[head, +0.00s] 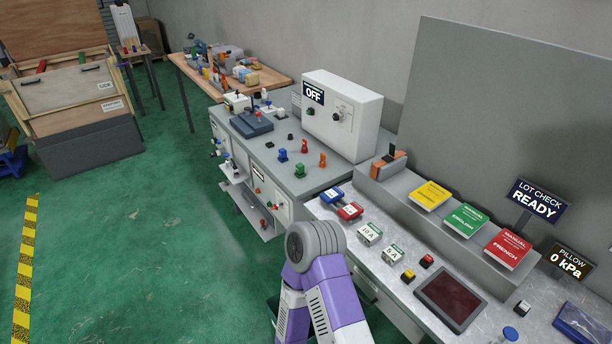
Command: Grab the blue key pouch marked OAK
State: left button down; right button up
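A small blue pouch (332,196) with a pale label lies on the left end of the metal-topped bench. Its marking is too small to read, so I cannot tell whether it says OAK. A similar red pouch (350,211) with a pale label lies just to its right and nearer. One purple and grey arm of mine rises from the bottom middle, and its rounded grey joint shows left of and below the pouches. Neither gripper shows in this view.
White blocks marked 10 A (369,234) and 5 A (393,254) sit right of the pouches. Green floor (130,230) is clear at left.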

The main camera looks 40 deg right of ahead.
aim_at(333, 194)
jog(key=i, duration=2.95)
jog(key=z, duration=2.3)
